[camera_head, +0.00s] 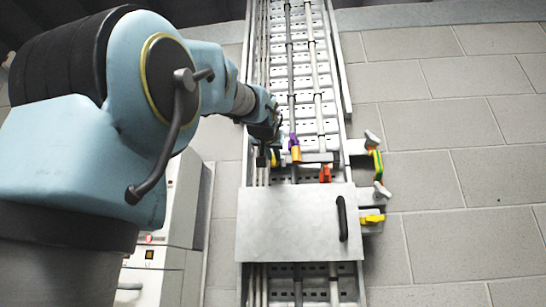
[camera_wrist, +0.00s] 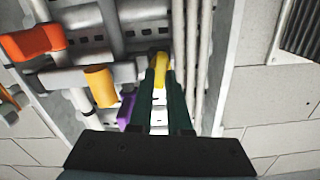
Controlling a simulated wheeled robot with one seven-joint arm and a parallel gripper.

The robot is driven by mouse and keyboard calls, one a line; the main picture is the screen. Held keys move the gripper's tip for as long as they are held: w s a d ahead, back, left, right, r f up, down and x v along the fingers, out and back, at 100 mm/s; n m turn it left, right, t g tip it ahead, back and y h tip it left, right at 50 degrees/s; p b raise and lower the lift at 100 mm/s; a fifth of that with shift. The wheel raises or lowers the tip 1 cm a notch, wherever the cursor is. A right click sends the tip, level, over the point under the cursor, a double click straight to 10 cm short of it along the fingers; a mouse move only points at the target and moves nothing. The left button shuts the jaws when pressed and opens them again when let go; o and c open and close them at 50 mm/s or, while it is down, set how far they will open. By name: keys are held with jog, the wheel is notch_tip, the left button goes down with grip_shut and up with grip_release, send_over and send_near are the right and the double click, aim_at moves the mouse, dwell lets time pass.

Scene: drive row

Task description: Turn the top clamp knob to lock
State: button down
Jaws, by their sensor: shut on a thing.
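My gripper (camera_head: 268,157) reaches in from the left to the ladder-like rack. In the wrist view its two dark green fingers (camera_wrist: 161,78) are shut on a yellow knob (camera_wrist: 160,58), which shows between them and past their tips. A little of this yellow also shows in the head view (camera_head: 275,158). The frames do not show which knob is the top clamp's. An orange and purple piece (camera_head: 294,148) is just right of the fingers; it also shows in the wrist view (camera_wrist: 100,86). An orange-red knob (camera_head: 325,173) lies farther right. The knob's turn angle is unclear.
A grey metal panel (camera_head: 285,222) with a black handle (camera_head: 341,218) covers the rack below. A yellow handle (camera_head: 372,218) and a green, yellow and red lever (camera_head: 375,160) stick out at right. A white cabinet (camera_head: 170,225) stands at lower left. Pipes run along the rack.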

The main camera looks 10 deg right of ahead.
jog(key=shift+d+f+m+p, duration=0.1)
jog(key=shift+m+p, duration=0.15)
jog(key=shift+m, duration=3.7)
jog(key=shift+d+f+m+p, duration=0.1)
jog(key=shift+m+p, duration=0.1)
jog(key=shift+m, duration=3.75)
jog(key=c, duration=0.9)
grip_release()
jog(key=shift+o, duration=0.2)
jog(key=b+v, duration=0.5)
jog(key=v, duration=0.6)
